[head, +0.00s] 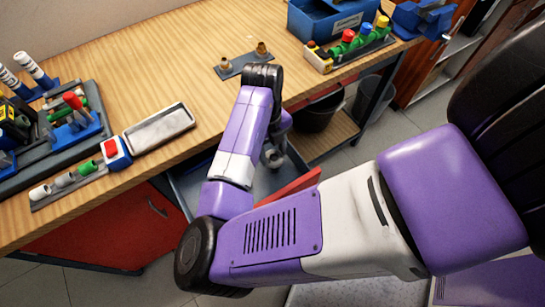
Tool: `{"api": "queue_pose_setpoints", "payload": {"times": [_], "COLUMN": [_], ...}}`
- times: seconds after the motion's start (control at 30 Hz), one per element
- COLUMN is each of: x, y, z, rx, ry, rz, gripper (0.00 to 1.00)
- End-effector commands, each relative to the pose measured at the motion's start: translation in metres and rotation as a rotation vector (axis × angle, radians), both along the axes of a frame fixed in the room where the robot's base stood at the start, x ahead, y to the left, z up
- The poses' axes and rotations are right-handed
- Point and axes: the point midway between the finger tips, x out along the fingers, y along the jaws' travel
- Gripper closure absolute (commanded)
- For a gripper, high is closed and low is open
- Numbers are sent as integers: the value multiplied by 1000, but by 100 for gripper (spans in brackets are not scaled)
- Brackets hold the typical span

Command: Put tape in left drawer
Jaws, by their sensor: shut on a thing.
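My gripper (274,155) points down over an open drawer (185,188) under the workbench, near the bench's front edge. The drawer has a grey inside and a red front (300,185), partly covered by my arm. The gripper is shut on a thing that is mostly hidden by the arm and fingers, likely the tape. No tape shows clearly on the bench or in the visible part of the drawer.
The wooden workbench (190,75) holds a grey tray (160,128), a red-buttoned box (115,150), a plate with brass fittings (243,62) and a blue bin (325,20). A closed red cabinet (105,230) is at lower left. A black bucket (318,112) stands on a lower shelf.

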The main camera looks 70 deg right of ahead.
Motion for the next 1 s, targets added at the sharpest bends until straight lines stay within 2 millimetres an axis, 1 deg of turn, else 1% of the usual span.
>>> {"api": "queue_pose_setpoints", "payload": {"times": [0.2,0.27,0.53,0.7,0.73,0.8,0.83,1.0], "x": [-1,0,0,0,0,0,0,0], "y": [0,1,0,0,0,0,0,0], "z": [-30,-36,-38,-43,-42,-42,-42,-42], "rx": [1,1,0,0,0,0,0,0], "ry": [3,2,0,0,0,0,0,0], "rz": [4,3,0,0,0,1,1,1], "gripper": [90,90,90,90,46,32,30,30]}}
